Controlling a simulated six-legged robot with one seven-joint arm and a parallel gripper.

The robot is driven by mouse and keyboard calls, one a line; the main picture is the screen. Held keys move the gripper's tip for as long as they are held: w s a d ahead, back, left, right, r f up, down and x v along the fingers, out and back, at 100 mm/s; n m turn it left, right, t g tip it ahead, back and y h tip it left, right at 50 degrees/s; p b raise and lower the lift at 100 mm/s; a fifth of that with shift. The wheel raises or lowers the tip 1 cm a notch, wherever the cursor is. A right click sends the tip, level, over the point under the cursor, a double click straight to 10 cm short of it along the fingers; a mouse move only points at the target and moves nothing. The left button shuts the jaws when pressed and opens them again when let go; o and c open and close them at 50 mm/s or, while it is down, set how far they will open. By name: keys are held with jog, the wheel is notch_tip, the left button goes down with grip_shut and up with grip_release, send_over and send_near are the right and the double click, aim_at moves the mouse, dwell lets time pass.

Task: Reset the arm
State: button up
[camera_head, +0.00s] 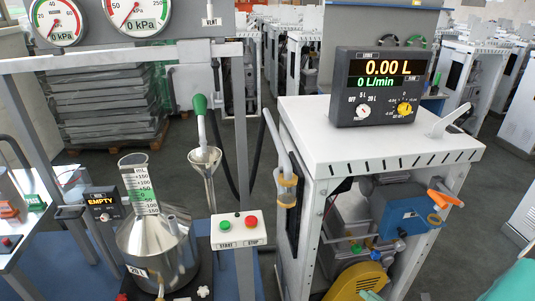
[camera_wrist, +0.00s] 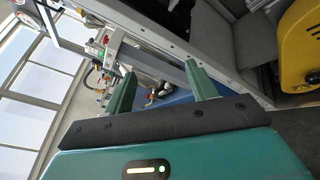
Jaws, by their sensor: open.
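My gripper (camera_wrist: 162,82) shows in the wrist view with its two green fingers apart and nothing between them. A dark bar and a green housing with a small lit strip lie behind the fingers. In the camera_head view the gripper's fingers do not show. A green shape at the lower right corner of that view may be part of my arm. The dispenser frame (camera_head: 240,120) stands at the left of the camera_head view. A nozzle with a green grip (camera_head: 199,104) hangs on it above a metal funnel (camera_head: 205,158).
A steel measuring can (camera_head: 158,248) marked 20 L stands on the low base. A START/STOP box (camera_head: 238,229) is beside it. A white-topped cabinet (camera_head: 375,150) carries a display (camera_head: 380,87) reading 0.00 L. A yellow housing (camera_head: 357,281) is below. Grey floor shows between frame and cabinet.

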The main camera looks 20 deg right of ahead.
jog(key=w+a+r+n+g+y, duration=0.2)
jog(key=a+r+n+g, duration=1.15)
jog(key=a+n, duration=0.55)
jog(key=s+a+r+n+t+h, duration=0.1)
jog(key=s+a+r+n+h, duration=0.1)
jog(key=r+n, duration=0.3)
jog(key=s+a+r+n+t+h, duration=0.1)
jog(key=a+r+n+h, duration=0.1)
jog(key=r+n, duration=0.4)
jog(key=s+a+r+n+t+h, duration=0.1)
jog(key=s+a+r+n+h, duration=0.1)
jog(key=r+n, duration=0.4)
jog(key=a+n+h, duration=0.1)
jog(key=n+h, duration=0.1)
jog(key=n, duration=0.2)
jog(key=shift+s+r+n+t+h, duration=0.25)
jog(key=shift+s+n+t+h, duration=0.05)
jog(key=shift+s+t, duration=0.05)
